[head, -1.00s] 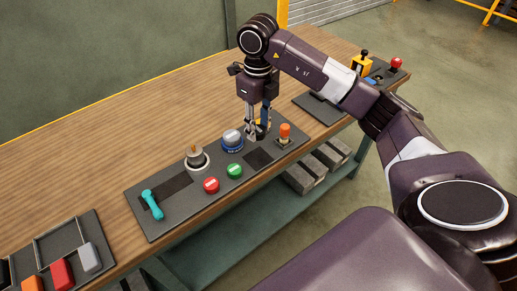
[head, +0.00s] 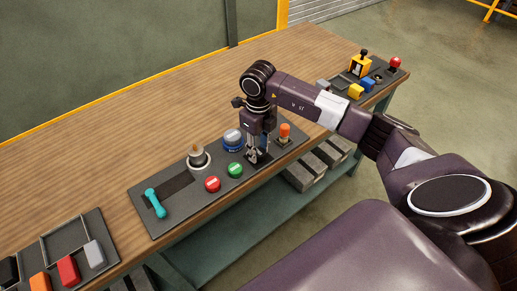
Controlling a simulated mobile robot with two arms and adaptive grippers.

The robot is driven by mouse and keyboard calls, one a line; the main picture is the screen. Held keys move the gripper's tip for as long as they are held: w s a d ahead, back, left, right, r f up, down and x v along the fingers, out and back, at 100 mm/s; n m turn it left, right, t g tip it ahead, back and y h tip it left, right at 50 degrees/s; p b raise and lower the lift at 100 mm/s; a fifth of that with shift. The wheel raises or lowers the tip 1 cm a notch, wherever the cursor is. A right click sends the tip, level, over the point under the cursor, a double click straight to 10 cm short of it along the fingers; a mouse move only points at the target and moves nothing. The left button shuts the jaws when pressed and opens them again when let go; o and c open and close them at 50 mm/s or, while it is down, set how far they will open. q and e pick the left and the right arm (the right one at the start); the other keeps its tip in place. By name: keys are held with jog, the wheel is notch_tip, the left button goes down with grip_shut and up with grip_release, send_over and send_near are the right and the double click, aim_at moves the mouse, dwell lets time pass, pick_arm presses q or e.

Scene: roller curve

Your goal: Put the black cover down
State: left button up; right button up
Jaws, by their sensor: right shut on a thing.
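My right gripper (head: 255,160) points straight down over the right part of the dark control panel (head: 150,227), between the green button (head: 235,170) and the orange-topped switch (head: 284,134). It is shut on the small black cover (head: 263,158), low at the panel surface. The cover is mostly hidden by the fingers and blends with the dark square under it, so I cannot tell whether it touches the panel. My left gripper is not in view.
The panel also carries a blue-based dial (head: 232,140), a grey knob (head: 197,157), a red button (head: 213,184) and a teal lever (head: 155,203). Another panel with yellow and blue blocks (head: 368,86) stands at the far right. The wooden table (head: 120,150) behind is clear.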

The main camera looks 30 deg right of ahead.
aim_at(258, 152)
jog(key=shift+f, duration=0.2)
jog(key=o, duration=1.3)
jog(key=shift+r, duration=0.1)
jog(key=shift+r, duration=0.15)
notch_tip(258, 152, up, 12)
jog(key=b, duration=0.3)
